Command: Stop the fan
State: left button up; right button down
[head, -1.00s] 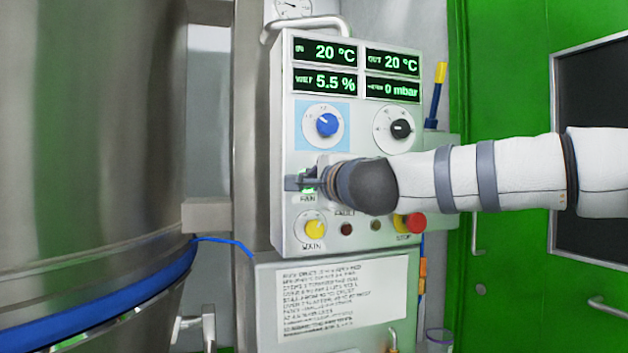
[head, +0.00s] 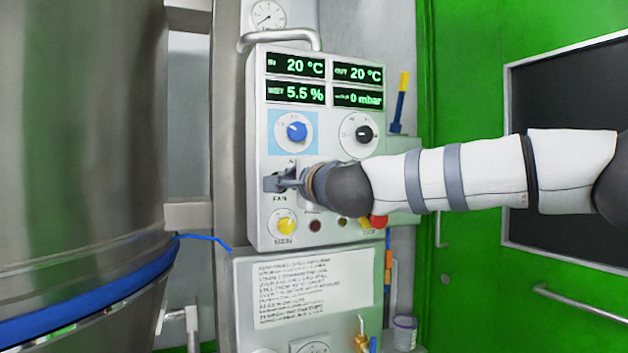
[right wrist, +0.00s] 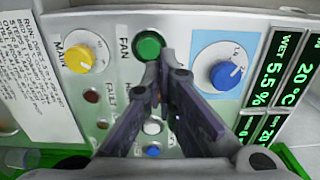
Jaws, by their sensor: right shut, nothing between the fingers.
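The control panel (head: 262,215) is a light grey box on the machine's column. Its FAN button (right wrist: 149,45) is a round green button, dark rather than glowing in the right wrist view. In the head view my right gripper hides the button above the FAN label. My right gripper (head: 279,182) is shut and empty at the panel face. In the right wrist view its fingertips (right wrist: 163,65) are right beside the button's edge; I cannot tell whether they touch it. My left gripper is not in view.
A yellow MAIN knob (head: 286,225), a blue knob (head: 297,131), a black knob (head: 364,133) and a red stop button (head: 378,221) surround the spot. The displays (head: 295,92) read 20 °C, 5.5 % and 0 mbar. A large steel vessel (head: 80,120) stands left, a green door (head: 460,160) right.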

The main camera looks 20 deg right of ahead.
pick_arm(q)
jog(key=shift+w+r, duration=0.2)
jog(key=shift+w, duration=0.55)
pick_arm(e)
jog(key=s, duration=0.7)
jog(key=shift+d+f, duration=0.2)
jog(key=shift+f, duration=0.25)
